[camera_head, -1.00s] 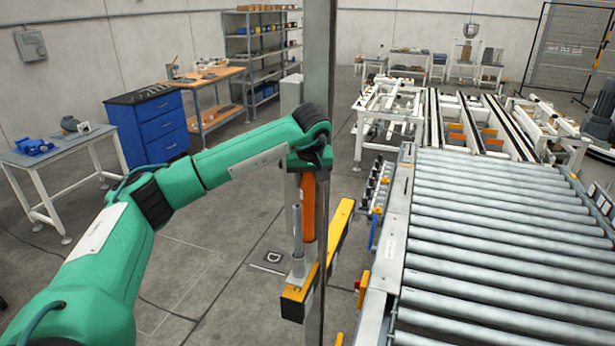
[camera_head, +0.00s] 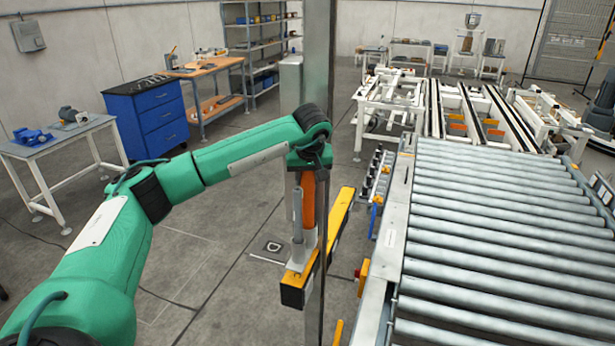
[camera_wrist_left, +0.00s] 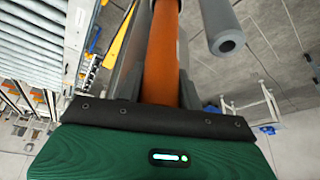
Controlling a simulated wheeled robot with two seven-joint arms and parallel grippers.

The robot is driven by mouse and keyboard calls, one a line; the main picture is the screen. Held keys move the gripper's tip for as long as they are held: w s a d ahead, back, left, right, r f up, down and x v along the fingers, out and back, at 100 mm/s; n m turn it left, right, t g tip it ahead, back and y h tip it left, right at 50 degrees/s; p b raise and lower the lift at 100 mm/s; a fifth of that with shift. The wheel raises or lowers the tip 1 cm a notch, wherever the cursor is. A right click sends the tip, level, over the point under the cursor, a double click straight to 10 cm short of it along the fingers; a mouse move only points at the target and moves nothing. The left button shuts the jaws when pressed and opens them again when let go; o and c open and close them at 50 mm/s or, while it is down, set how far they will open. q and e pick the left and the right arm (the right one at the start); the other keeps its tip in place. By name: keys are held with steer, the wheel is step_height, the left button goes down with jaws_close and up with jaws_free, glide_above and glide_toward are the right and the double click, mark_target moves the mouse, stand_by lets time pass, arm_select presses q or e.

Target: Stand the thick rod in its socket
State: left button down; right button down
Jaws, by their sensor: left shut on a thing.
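The thick orange rod (camera_head: 308,208) hangs upright below my left gripper (camera_head: 309,160) in the head view. In the wrist view, the dark fingers of my left gripper (camera_wrist_left: 160,92) are shut on the orange rod (camera_wrist_left: 161,55). Its lower end is at a light grey holder (camera_head: 306,243) on the yellow beam (camera_head: 339,226); I cannot tell whether it is inside. A thinner grey rod (camera_head: 297,215) stands close beside it on the left, and shows as a hollow tube end in the wrist view (camera_wrist_left: 224,38). My right gripper is not in view.
A grey metal post (camera_head: 317,70) rises close behind my left gripper. A roller conveyor (camera_head: 490,230) fills the right side. A blue drawer cabinet (camera_head: 147,117) and a light table (camera_head: 60,142) stand at left. The floor between them and the beam is mostly clear.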

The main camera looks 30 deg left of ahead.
arm_select(q)
steer(key=c, duration=0.9)
jaws_free()
steer(key=shift+o, duration=0.2)
steer(key=b+v, duration=0.4)
steer(key=v, duration=1)
steer(key=shift+f, duration=0.1)
